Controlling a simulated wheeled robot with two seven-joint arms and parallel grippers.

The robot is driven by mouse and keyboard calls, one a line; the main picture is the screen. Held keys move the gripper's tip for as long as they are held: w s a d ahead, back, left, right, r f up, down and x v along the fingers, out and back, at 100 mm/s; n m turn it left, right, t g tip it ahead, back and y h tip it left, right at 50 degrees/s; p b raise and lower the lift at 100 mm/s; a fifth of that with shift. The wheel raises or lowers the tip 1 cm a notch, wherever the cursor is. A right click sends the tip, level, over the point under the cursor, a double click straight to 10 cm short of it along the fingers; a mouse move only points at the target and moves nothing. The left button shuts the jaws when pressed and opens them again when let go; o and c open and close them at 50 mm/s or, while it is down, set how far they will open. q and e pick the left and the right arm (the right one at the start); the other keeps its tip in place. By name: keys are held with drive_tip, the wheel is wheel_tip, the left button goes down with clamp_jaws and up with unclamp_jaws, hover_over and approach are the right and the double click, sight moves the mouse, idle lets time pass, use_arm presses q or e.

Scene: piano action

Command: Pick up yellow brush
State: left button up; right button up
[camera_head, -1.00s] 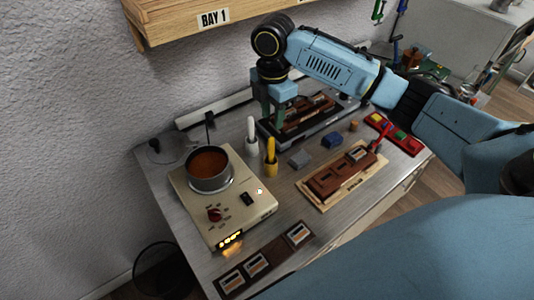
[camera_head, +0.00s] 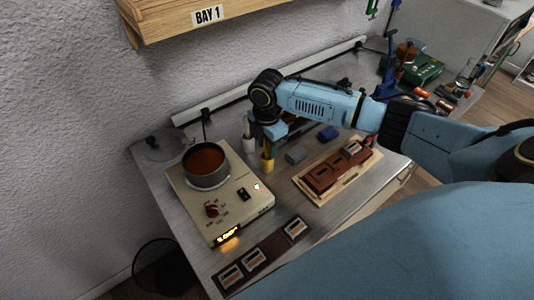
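The yellow brush (camera_head: 267,163) stands upright on the bench, right of the hot plate; its upper part is hidden behind my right gripper. My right gripper (camera_head: 268,146) points down over the top of the brush, with its fingers at the handle. It is too small and dark there to tell whether the fingers touch the brush or how far apart they are. A white brush (camera_head: 248,143) stands just left of the gripper, partly covered. My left gripper is not in view.
A pot (camera_head: 207,165) of brown liquid sits on the hot plate (camera_head: 222,205) at left. A grey block (camera_head: 296,155), a blue block (camera_head: 328,134) and a wooden tray with brown parts (camera_head: 325,180) lie to the right. A brown strip (camera_head: 270,252) lies in front.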

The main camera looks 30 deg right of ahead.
clamp_jaws()
idle(0.4)
